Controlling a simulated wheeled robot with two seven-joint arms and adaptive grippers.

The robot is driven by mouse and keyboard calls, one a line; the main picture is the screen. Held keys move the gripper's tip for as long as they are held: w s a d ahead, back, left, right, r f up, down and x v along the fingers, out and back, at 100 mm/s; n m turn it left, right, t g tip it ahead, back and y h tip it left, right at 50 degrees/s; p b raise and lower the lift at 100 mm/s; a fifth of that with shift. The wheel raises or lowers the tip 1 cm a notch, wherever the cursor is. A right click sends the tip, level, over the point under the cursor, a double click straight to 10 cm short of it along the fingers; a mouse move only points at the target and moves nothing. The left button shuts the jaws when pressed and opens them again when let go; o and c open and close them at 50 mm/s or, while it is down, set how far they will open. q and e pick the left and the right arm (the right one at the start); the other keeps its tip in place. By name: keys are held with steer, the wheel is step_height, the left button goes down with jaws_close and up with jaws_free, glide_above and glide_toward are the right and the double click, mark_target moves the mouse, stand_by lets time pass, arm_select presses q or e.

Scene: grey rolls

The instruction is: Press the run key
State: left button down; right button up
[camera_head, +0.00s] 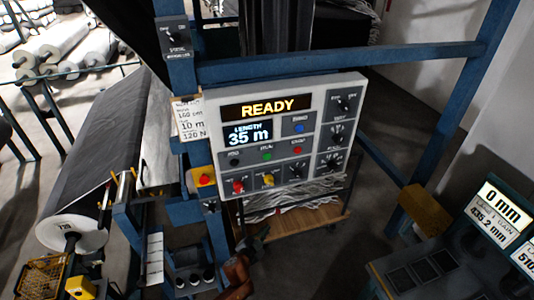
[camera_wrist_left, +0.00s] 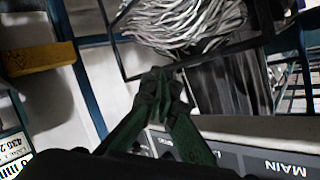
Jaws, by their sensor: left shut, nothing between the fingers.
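The control panel (camera_head: 325,180) is a pale box on the blue frame, with a lit "READY" display (camera_head: 268,108) and a "LENGTH 35 m" screen (camera_head: 247,133). Below the screen is a row with a dark, a green and a red button. The green button (camera_head: 267,156) has a small label that looks like RUN. My left gripper (camera_head: 264,232) is below the panel, apart from the buttons. In the left wrist view its green fingers (camera_wrist_left: 160,82) are shut and empty, with the panel's edge (camera_wrist_left: 250,128) upside down beside them. My right gripper is not in view.
A red knob (camera_head: 238,187) and yellow knob (camera_head: 268,180) sit low on the panel. A yellow-and-red switch box (camera_head: 202,180) is at its left. A wooden-shelf trolley (camera_head: 300,224) stands behind. A dark fabric roll (camera_head: 95,150) is left; another console (camera_head: 470,250) is right.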

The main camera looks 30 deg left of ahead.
mark_target(267, 157)
arm_select(q)
steer(key=d+r+t+p, duration=0.1)
steer(key=d+r+t, duration=0.1)
steer(key=r, duration=1.4)
steer(key=d+r+m+t+p, duration=0.1)
steer(key=d+r+t+p, duration=0.1)
steer(key=r, duration=1.4)
steer(key=shift+d+r+t+h, duration=0.3)
steer(key=shift+r+t, duration=0.05)
steer(key=shift+t, duration=0.45)
steer(key=w+a, duration=0.2)
steer(key=a, duration=0.1)
steer(key=w+a, duration=0.3)
steer(key=shift+w+a+b, duration=0.3)
steer(key=shift+w+a, duration=0.05)
